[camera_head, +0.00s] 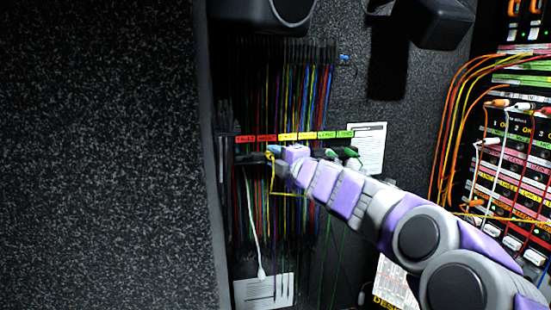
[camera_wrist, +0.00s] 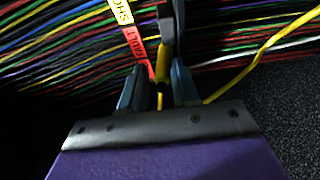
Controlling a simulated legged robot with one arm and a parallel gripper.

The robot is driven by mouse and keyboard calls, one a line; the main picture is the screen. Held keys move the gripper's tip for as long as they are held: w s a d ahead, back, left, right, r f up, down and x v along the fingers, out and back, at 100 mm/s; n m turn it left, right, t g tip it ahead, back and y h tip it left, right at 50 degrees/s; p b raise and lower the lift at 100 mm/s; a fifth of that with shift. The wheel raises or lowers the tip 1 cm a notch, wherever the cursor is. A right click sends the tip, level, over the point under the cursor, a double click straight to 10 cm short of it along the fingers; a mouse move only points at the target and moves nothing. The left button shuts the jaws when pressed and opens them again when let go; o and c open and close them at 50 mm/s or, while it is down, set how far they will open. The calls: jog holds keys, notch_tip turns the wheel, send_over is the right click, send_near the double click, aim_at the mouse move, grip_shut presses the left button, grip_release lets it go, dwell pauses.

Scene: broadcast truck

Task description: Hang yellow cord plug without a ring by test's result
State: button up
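My gripper (camera_head: 274,155) is at the label row of the cord rack (camera_head: 245,160), near the red FAULT labels (camera_head: 256,139). In the wrist view its two dark fingers (camera_wrist: 158,86) stand apart. A narrow yellow and black plug (camera_wrist: 160,99) is between them, with room visible beside it. A dark rack prong (camera_wrist: 167,42) is just above the plug. I cannot tell whether the plug rests in the rack. A yellow cord (camera_wrist: 255,60) loops from behind the gripper to the upper right. A red FAULT label (camera_wrist: 134,43) is just left of the prong.
Yellow labels (camera_head: 297,137) and green labels (camera_head: 335,134) continue to the right. Many coloured cords hang close around the gripper. The patch panel (camera_head: 510,170) with plugged cords is at the right. A dark speckled wall (camera_head: 100,150) stands at the left.

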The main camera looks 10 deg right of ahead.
jog(key=o, duration=1.1)
jog(key=shift+s, duration=0.65)
jog(key=shift+s, duration=0.1)
jog(key=shift+s+b, duration=0.4)
jog(key=shift+s, duration=0.1)
jog(key=shift+s, duration=0.25)
jog(key=s+b, duration=0.1)
jog(key=s, duration=0.3)
jog(key=shift+s, duration=0.4)
